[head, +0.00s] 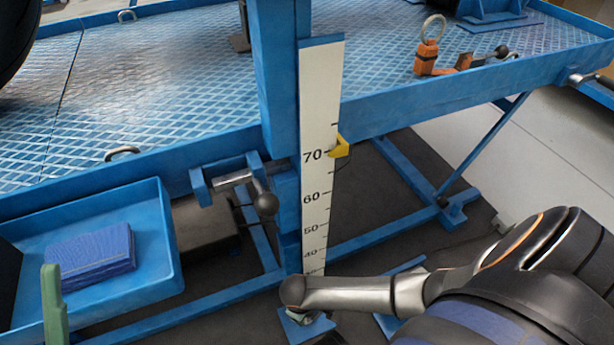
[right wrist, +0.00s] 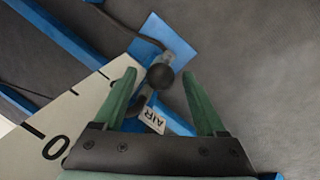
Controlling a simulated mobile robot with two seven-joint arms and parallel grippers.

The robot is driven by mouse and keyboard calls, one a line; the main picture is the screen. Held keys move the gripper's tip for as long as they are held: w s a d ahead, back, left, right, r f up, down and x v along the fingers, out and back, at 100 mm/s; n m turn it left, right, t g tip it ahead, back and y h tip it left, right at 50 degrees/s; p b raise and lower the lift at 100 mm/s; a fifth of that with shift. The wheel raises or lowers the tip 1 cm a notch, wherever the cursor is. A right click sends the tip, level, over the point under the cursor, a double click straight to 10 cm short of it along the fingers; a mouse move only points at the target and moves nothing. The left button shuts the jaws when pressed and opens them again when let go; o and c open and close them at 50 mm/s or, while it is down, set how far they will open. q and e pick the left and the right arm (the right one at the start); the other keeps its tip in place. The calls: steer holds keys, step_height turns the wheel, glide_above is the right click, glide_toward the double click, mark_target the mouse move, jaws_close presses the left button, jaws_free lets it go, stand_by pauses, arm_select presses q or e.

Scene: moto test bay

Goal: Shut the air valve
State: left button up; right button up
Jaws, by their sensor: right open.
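In the right wrist view, a black round knob (right wrist: 160,77) shows near a white tag marked AIR (right wrist: 153,120), above a blue floor plate (right wrist: 165,40). My right gripper (right wrist: 159,73) is open, its two green fingers on either side of the knob in the picture. Nothing shows the fingers touching it, and its depth between them is hard to judge. In the head view my right arm hides the air valve and most of that gripper. One green finger of my left gripper (head: 52,303) shows at the lower left; its opening cannot be seen.
A blue lift table (head: 180,70) stands ahead, with a white scale (head: 319,110) and yellow pointer (head: 340,148) just above 70. A black-knobbed lever (head: 265,202) sticks out below its edge.

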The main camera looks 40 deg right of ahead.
steer(key=shift+c, duration=0.3)
jaws_close()
stand_by(0.4)
stand_by(0.8)
